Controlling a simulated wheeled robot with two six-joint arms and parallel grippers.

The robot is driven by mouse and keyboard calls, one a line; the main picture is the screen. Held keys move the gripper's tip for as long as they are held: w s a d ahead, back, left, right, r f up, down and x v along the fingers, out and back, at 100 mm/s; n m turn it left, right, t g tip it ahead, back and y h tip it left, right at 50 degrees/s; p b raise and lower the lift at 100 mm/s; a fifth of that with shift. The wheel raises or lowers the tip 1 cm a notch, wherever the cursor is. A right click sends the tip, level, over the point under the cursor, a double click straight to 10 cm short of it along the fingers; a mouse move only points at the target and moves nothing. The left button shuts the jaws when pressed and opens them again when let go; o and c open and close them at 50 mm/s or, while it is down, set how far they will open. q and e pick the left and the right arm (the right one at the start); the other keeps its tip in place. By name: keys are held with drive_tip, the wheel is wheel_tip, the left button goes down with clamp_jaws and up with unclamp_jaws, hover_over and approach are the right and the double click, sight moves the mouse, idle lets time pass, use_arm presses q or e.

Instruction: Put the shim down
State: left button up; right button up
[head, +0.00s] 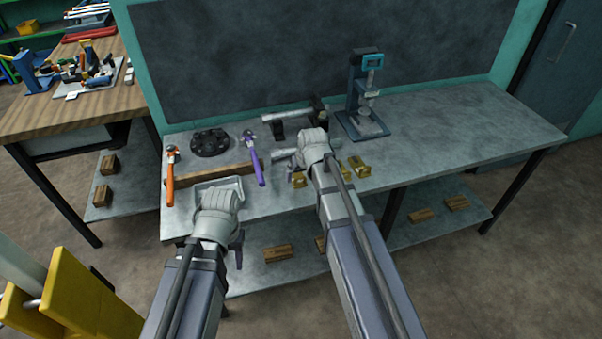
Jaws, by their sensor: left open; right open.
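No shim can be told apart for certain; small brass-coloured pieces (358,166) lie on the grey bench around my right wrist, and another brass piece (299,179) sits just left of it. My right gripper (312,138) is open over the middle of the bench, its fingertips largely hidden by its own wrist. I see nothing held in either gripper.
An orange-handled tool (170,178), a purple-handled tool (254,166), a dark flanged disc (210,142) and a wooden block (212,173) lie at left. A blue gauge stand (362,100) stands at the back. The right half of the grey bench (465,125) is clear.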

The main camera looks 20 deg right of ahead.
drive_tip(key=p+v, duration=0.6)
drive_tip(key=v, duration=0.2)
drive_tip(key=s+a+n+g, duration=0.1)
drive_tip(key=s+a+g, duration=0.1)
drive_tip(key=s+a, duration=0.4)
drive_tip(key=s+a+f+n+g+h, duration=0.1)
drive_tip(key=s+a+n+g, duration=0.1)
drive_tip(key=s+a, duration=0.5)
drive_tip(key=s+g, duration=0.1)
drive_tip(key=s, duration=0.5)
drive_tip(key=shift+s+a+f+h, duration=0.2)
drive_tip(key=shift+s+f+h, duration=0.05)
drive_tip(key=shift+s+h, duration=0.05)
